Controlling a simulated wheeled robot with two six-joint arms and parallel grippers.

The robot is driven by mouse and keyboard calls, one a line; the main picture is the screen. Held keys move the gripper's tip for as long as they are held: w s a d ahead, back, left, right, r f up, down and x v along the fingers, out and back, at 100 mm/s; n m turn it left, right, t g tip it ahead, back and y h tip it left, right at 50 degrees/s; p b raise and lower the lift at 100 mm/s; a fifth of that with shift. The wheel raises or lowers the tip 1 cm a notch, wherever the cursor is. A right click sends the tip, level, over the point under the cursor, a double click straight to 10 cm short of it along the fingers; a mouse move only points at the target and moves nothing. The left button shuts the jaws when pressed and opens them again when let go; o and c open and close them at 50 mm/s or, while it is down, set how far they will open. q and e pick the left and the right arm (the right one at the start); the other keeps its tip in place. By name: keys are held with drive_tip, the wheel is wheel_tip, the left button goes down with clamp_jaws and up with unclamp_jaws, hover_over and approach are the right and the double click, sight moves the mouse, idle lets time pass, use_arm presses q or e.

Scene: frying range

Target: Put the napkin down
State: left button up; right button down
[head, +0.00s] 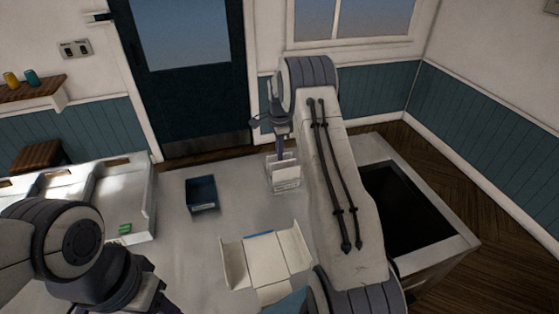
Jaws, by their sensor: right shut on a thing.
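My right gripper (282,156) points down over the counter, near its back edge. It is shut on a white thing, which I take to be the napkin (286,171). The white thing is at a small, pale, upright holder or box (283,186); I cannot tell whether it is inside it or just in front of it. My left gripper (165,304) is at the lower left, mostly cut off by the bottom edge, and its jaws cannot be made out.
An open white carton (263,262) with spread flaps lies on the pale counter (180,250). A dark blue box (201,194) stands left of it. White bins (149,197) and a small green item (125,229) are left. A dark recessed vat (410,210) is right.

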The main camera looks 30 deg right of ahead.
wheel_tip(320, 180, up, 9)
drive_tip(key=b, duration=0.3)
drive_tip(key=shift+r, duration=0.55)
